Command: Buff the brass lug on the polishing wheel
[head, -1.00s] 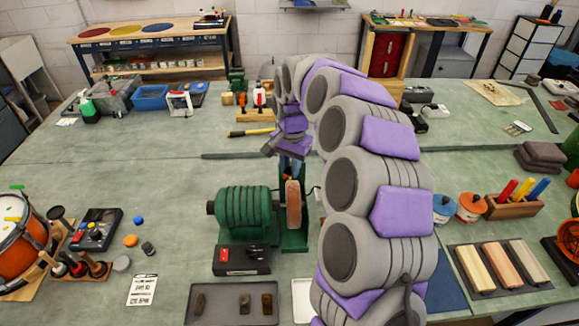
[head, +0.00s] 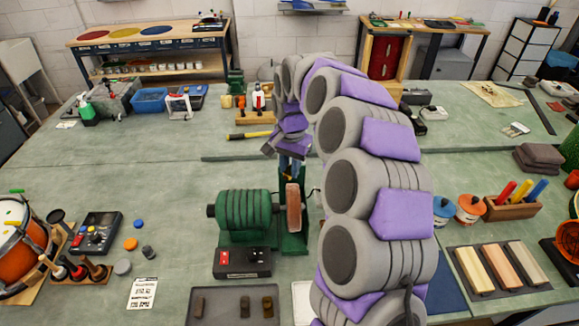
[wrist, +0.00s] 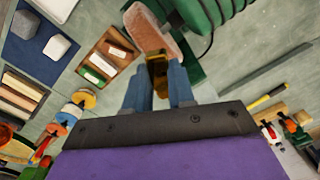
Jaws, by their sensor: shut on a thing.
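The green polishing machine (head: 242,210) stands on the bench in the head view, with its tan buffing wheel (head: 293,207) on the right end. The wheel also shows at the top of the wrist view (wrist: 152,32). My gripper (wrist: 160,85) is shut on the brass lug (wrist: 157,68), gold coloured, between two blue fingers. The lug's end is at the wheel's rim and appears to touch it; the exact contact is hard to tell. In the head view my gripper (head: 291,165) is just behind the wheel, and the lug is hidden there.
A control box with a red switch (head: 242,262) sits before the machine. A dark tray (head: 210,306) holds several small metal pieces nearby. A drum (head: 22,240) stands at the left, polishing bars (head: 500,268) at the right.

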